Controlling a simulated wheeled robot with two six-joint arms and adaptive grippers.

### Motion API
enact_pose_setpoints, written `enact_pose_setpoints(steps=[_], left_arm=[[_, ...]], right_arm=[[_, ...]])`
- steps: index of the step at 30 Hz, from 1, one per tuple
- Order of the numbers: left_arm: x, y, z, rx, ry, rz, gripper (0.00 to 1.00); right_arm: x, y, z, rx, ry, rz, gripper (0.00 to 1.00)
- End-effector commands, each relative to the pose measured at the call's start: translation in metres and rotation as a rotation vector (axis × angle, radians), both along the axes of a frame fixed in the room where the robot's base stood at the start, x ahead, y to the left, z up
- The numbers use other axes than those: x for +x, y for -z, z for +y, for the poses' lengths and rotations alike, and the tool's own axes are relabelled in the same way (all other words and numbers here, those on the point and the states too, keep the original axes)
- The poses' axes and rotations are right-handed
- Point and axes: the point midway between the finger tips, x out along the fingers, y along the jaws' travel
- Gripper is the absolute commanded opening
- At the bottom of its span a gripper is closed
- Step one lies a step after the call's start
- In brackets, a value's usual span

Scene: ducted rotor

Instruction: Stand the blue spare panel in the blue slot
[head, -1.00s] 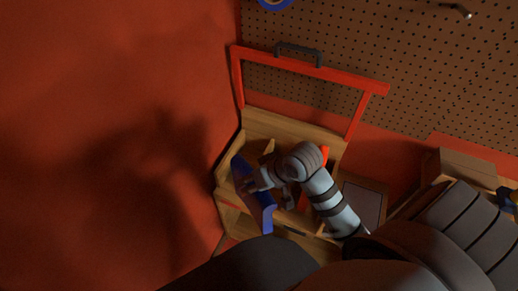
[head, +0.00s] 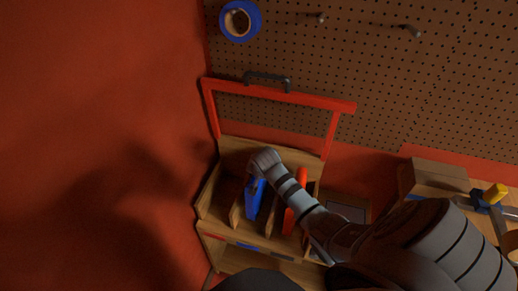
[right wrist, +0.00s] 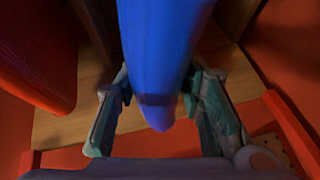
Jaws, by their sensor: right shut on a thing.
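The blue spare panel (head: 255,198) is at the middle compartment of the wooden rack (head: 209,207), roughly in line with a blue mark (head: 247,246) on its front edge. My right gripper (head: 258,174) is shut on the panel's rear part. In the right wrist view the panel (right wrist: 162,45) runs between the two fingers of the gripper (right wrist: 160,100). The panel looks close to upright between dividers. I cannot tell whether its lower edge touches the rack floor. My left gripper is not in view.
A red panel (head: 299,190) stands in the compartment to the right, partly behind my right arm. The left compartment looks empty. A red frame with a dark handle (head: 267,79) rises behind. Blue tape (head: 240,20) hangs on the pegboard. A wooden box (head: 440,174) sits at right.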

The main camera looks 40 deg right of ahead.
Motion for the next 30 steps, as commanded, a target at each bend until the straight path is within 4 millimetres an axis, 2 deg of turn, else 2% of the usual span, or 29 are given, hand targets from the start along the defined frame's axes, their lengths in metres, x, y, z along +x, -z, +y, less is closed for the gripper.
enact_pose_setpoints(steps=[9, 18, 19, 22, 30], left_arm=[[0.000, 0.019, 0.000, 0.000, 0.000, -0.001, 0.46], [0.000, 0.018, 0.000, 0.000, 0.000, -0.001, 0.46], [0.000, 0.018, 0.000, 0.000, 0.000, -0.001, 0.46], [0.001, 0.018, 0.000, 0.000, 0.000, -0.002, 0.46], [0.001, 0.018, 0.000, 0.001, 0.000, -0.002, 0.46]], right_arm=[[0.000, 0.055, 0.000, 0.000, -0.001, -0.001, 0.00], [0.000, 0.056, 0.000, -0.001, -0.001, -0.002, 0.00], [0.000, 0.057, 0.000, 0.000, -0.002, -0.002, 0.39], [0.000, 0.057, 0.000, 0.000, -0.002, -0.002, 0.55], [0.000, 0.056, 0.000, -0.001, -0.001, -0.001, 0.56]])
